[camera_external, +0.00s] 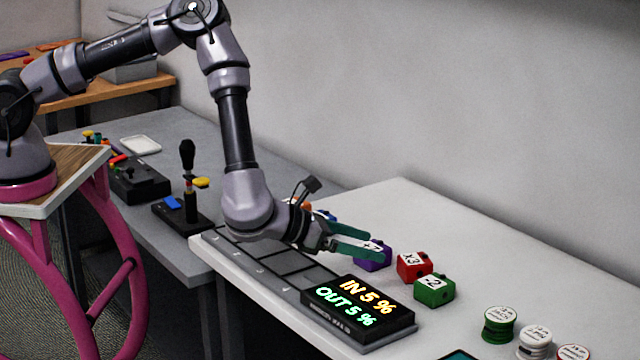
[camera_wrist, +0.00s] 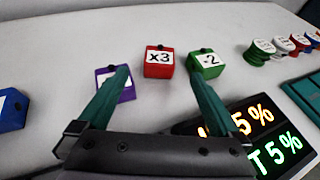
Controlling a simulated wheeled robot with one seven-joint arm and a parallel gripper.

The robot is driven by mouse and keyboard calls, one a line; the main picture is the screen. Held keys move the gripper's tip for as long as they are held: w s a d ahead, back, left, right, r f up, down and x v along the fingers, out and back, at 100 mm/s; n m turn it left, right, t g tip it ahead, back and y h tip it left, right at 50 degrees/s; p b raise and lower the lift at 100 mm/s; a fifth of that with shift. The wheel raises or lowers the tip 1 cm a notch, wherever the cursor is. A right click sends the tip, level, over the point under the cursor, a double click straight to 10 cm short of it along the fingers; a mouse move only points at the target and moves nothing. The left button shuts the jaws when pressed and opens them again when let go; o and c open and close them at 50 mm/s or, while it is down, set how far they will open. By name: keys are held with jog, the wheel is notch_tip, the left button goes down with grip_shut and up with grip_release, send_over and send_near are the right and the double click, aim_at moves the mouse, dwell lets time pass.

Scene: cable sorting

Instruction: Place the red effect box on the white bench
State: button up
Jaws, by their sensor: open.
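The red effect box (camera_external: 413,268), marked x3, sits on the white bench (camera_external: 400,200) between a purple box (camera_external: 374,258) and a green box (camera_external: 434,291) marked -2. In the wrist view the red box (camera_wrist: 159,62) lies ahead of my gripper, between the lines of its fingers. My gripper (camera_external: 374,248) has two green fingers, spread apart with nothing between them. It also shows in the wrist view (camera_wrist: 160,85). In the wrist view the left finger overlaps the purple box (camera_wrist: 122,84), and in the external view the fingers partly cover it. I cannot tell whether they touch.
A display (camera_external: 358,308) reading IN 5 % and OUT 5 % stands at the end of a numbered slot tray (camera_external: 270,262). Several spools (camera_external: 500,325) stand front right. A blue box (camera_wrist: 12,110) is at the left. The bench behind the boxes is clear.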

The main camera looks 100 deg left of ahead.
jog(key=s+d+r+m+h, duration=0.2)
jog(key=d+r+m+h, duration=0.15)
jog(key=r+m, duration=0.65)
jog(key=s+d+r+m+h, duration=0.1)
jog(key=d+r+m+h, duration=0.25)
jog(key=r+m, duration=0.65)
jog(key=s+r+m+g, duration=0.2)
jog(key=s+r+m, duration=0.8)
jog(key=s+r, duration=0.3)
jog(key=s+a+r+m+g+y, duration=0.1)
jog(key=s+m, duration=0.4)
jog(key=s, duration=0.5)
jog(key=s+a+r+m+g+y, duration=0.1)
jog(key=s+a+r+m, duration=0.2)
jog(key=s+a, duration=0.3)
jog(key=s+a+r+m+g+y, duration=0.1)
jog(key=s+m, duration=0.5)
jog(key=s, duration=0.9)
jog(key=a+r+y, duration=0.1)
jog(key=a, duration=0.1)
jog(key=shift+s+a+m+g, duration=0.3)
jog(key=shift+s, duration=0.1)
